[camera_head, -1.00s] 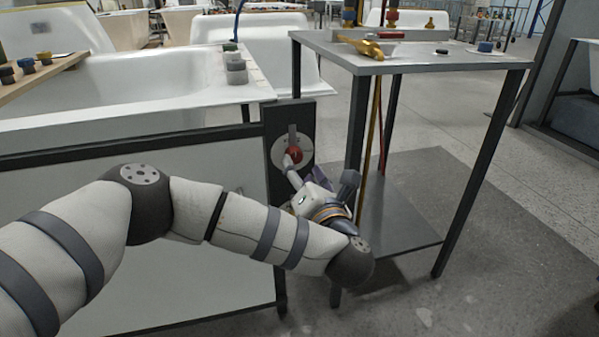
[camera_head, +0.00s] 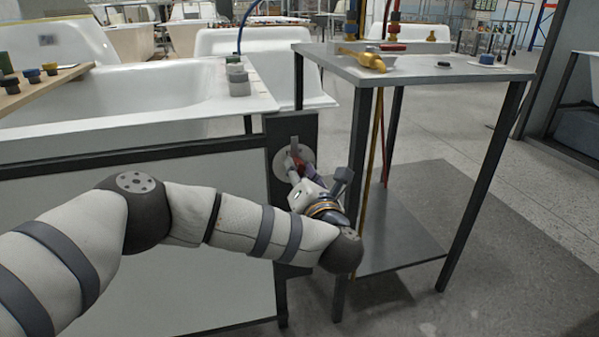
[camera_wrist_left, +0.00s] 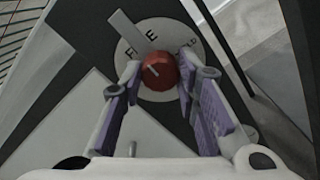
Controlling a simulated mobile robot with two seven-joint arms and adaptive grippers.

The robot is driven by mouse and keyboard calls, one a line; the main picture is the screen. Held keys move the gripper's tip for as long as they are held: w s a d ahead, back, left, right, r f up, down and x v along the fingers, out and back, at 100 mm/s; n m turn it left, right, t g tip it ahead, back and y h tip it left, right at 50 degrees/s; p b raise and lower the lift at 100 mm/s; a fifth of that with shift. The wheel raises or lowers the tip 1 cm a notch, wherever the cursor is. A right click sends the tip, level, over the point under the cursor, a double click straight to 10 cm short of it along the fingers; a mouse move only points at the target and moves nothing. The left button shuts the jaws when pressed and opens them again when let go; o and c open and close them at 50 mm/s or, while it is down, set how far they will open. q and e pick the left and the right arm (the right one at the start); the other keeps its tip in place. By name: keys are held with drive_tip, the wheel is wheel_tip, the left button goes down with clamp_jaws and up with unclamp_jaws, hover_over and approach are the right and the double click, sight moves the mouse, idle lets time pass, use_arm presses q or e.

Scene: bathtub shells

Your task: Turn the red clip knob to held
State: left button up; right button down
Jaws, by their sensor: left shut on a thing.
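The red clip knob (camera_wrist_left: 160,73) sits on a round pale plate (camera_wrist_left: 155,94) marked FREE, with a second word partly hidden on the right. A small white mark on the knob points up and left, toward FREE. A flat grey bar (camera_wrist_left: 127,33) runs up and left above the knob. In the head view the knob (camera_head: 298,164) is partly covered by my fingers, on a dark upright panel (camera_head: 305,132) at the tub's end. My left gripper (camera_wrist_left: 159,77) has its purple-padded fingers on both sides of the knob and is shut on it. My right gripper is out of view.
A grey metal table (camera_head: 440,72) with brass and blue fittings stands just right of the panel. Its near leg (camera_head: 355,160) is close to my left wrist. A white bathtub (camera_head: 150,95) lies behind the panel. Open floor lies to the right.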

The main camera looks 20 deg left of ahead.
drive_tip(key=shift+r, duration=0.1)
use_arm(q)
drive_tip(key=m+p, duration=0.1)
drive_tip(key=m, duration=0.1)
drive_tip(key=m+p, duration=0.1)
drive_tip(key=shift+r+m+p, duration=0.2)
drive_tip(key=shift+m+p, duration=0.1)
drive_tip(key=shift+m, duration=0.1)
drive_tip(key=m+p, duration=0.2)
drive_tip(key=m, duration=0.2)
drive_tip(key=shift+f, duration=0.1)
drive_tip(key=m+p, duration=0.2)
drive_tip(key=m, duration=0.3)
drive_tip(key=shift+f, duration=0.1)
drive_tip(key=m+p, duration=0.1)
drive_tip(key=m, duration=0.3)
drive_tip(key=shift+f+m, duration=0.15)
drive_tip(key=shift+m, duration=0.25)
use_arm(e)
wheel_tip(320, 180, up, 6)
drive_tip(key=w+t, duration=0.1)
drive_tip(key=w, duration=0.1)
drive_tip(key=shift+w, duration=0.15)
use_arm(q)
drive_tip(key=o, duration=1.2)
drive_tip(key=shift+c, duration=0.2)
